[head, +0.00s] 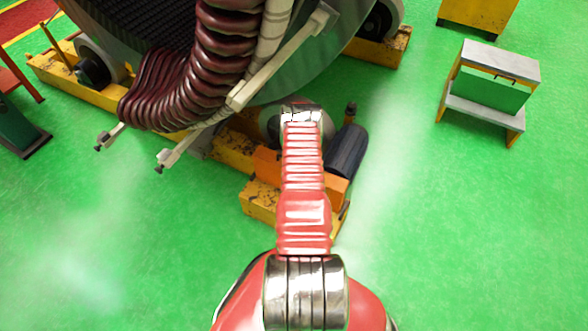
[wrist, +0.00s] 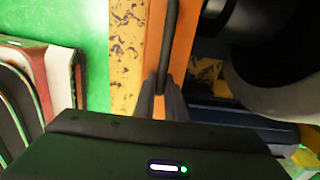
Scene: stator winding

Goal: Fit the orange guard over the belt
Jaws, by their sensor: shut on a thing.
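The orange guard (head: 336,186) shows on both sides of my red arm in the head view, low over the yellow base at the foot of the large stator. In the wrist view the guard (wrist: 184,45) is an orange strip with a dark bar-like handle (wrist: 170,40) along it. My gripper (wrist: 163,88) is shut on this handle. In the head view my arm covers the gripper and the middle of the guard. I cannot make out the belt in either view, nor tell whether the guard is seated or held just above.
A dark blue motor (head: 347,152) lies right of my arm, close to the guard. The yellow base (head: 259,201) extends below. Pale bars with bolts (head: 180,150) stick out from the stator on the left. A grey-topped stand (head: 499,62) is at upper right. Green floor is clear on the right.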

